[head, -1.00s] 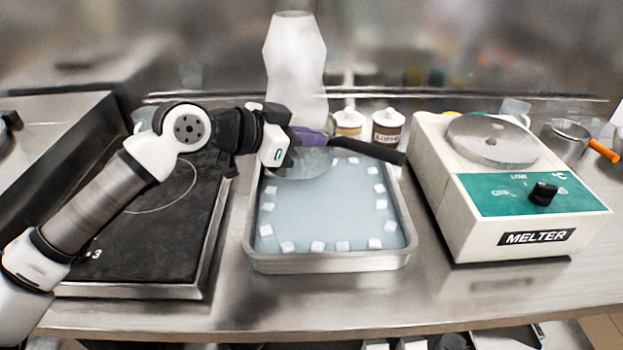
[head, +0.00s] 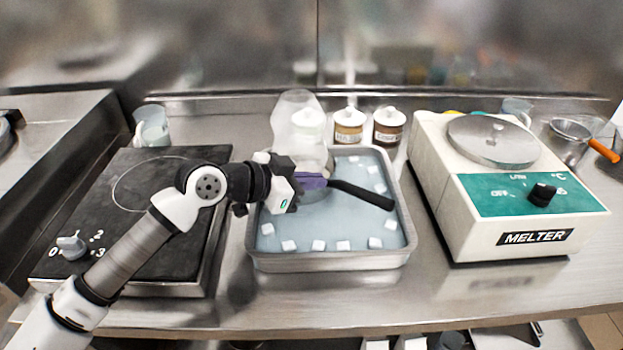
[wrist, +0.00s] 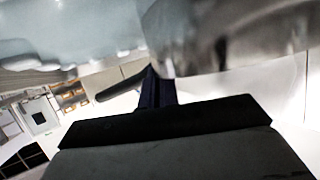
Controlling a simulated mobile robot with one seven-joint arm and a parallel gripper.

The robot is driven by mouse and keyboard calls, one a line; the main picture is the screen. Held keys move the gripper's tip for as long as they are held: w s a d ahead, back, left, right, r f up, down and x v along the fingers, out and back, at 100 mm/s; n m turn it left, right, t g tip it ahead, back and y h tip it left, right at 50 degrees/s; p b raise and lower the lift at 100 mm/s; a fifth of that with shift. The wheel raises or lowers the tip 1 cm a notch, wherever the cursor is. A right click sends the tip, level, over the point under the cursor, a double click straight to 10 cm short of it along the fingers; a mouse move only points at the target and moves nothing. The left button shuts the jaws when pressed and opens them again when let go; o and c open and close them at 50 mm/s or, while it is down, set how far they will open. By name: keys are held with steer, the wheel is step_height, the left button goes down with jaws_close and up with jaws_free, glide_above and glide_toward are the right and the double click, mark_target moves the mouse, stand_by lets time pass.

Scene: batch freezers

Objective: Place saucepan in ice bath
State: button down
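My gripper (head: 311,181) is shut on the saucepan near the base of its black handle (head: 362,195). The handle points right and slightly down. The grey pan body (head: 322,203) is mostly hidden behind my gripper. The ice bath is a metal tray (head: 330,262) of pale blue water with white ice cubes along its edges. The saucepan is over the tray's middle to back-left part. I cannot tell whether its bottom touches the water. In the wrist view the dark purple fingers (wrist: 155,92) show, with the handle (wrist: 120,86) beside them.
A translucent whitish bottle-like shape (head: 297,118) rises behind my gripper; its base is hidden. Two lidded jars (head: 348,132) stand behind the tray. The melter (head: 505,195) is right of the tray, the black hot plate (head: 150,225) left. The steel counter is clear in front.

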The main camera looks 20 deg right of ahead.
steer(key=c, duration=1.7)
jaws_free()
steer(key=shift+a, duration=0.1)
steer(key=b+v, duration=0.2)
steer(key=v, duration=1)
steer(key=shift+b, duration=0.35)
